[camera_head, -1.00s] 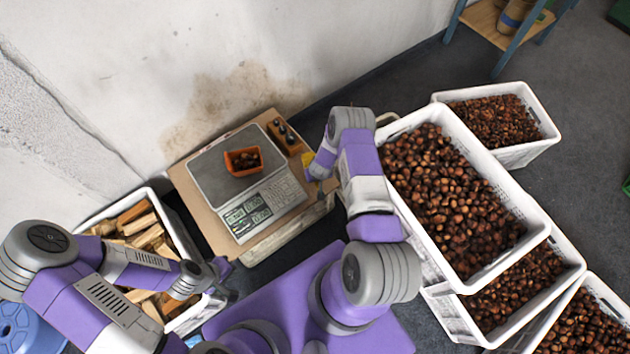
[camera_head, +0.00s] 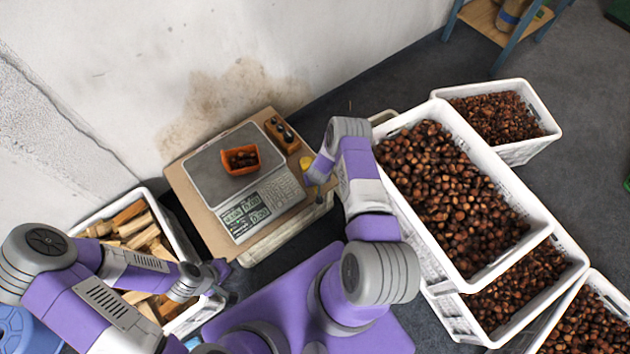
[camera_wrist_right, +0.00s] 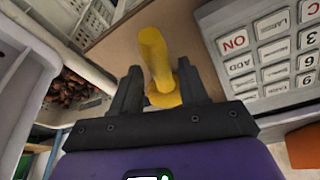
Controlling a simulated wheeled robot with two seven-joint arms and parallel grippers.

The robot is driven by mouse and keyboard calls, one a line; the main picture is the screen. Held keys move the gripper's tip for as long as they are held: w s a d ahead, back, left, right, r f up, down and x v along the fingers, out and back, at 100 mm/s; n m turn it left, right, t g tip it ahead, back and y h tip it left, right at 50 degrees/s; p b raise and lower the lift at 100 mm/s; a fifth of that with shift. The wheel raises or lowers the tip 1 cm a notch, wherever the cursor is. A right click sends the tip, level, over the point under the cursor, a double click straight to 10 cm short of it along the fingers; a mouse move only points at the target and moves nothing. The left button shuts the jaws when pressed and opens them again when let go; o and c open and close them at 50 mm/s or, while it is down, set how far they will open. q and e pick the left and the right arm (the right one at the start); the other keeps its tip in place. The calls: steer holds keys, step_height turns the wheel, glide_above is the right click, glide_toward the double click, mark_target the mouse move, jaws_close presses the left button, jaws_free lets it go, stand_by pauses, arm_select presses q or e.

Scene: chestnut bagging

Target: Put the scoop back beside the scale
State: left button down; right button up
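The yellow scoop (camera_head: 305,162) lies on the brown board (camera_head: 203,211), at the right side of the scale (camera_head: 209,181). In the right wrist view the scoop's yellow handle (camera_wrist_right: 157,58) shows between my right gripper's spread fingers (camera_wrist_right: 160,92); the right finger looks close to it or touching. My right gripper (camera_head: 316,177) is open at the board's right edge, partly hidden by its own arm in the head view. My left gripper (camera_head: 220,278) is open and empty, over the edge of the wood crate. The scale's keypad (camera_wrist_right: 275,50) shows beside the scoop.
An orange tray (camera_head: 228,168) with a few chestnuts sits on the scale. A wooden block with dark pieces (camera_head: 282,135) is behind the scoop. White crates of chestnuts (camera_head: 530,232) crowd the right; a crate of firewood (camera_head: 150,195) stands left. The wall is close behind.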

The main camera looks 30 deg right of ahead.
steer(key=shift+r, duration=0.1)
steer(key=shift+r+p, duration=0.2)
steer(key=shift+p, duration=0.1)
steer(key=p+v, duration=0.4)
steer(key=v, duration=0.8)
steer(key=s+a+r+g+y, duration=0.1)
steer(key=s+a+r, duration=0.3)
steer(key=a, duration=0.3)
steer(key=s+a+r+y, duration=0.2)
steer(key=s+a+r, duration=0.2)
steer(key=s+a, duration=0.3)
steer(key=s+a+r+n+g+y, duration=0.1)
steer(key=s+a+r+y, duration=0.1)
steer(key=s+a+r, duration=0.2)
steer(key=shift+s+a+r+g, duration=0.1)
steer(key=shift+s+a, duration=0.15)
steer(key=shift+a, duration=0.3)
steer(key=shift+s+a+r+g, duration=0.1)
steer(key=shift+s+a, duration=0.1)
steer(key=shift+a, duration=0.35)
steer(key=shift+s+a+r+g, duration=0.1)
steer(key=shift+s+a, duration=0.15)
steer(key=shift+a, duration=0.3)
steer(key=shift+r+p, duration=0.45)
steer(key=shift+p, duration=0.25)
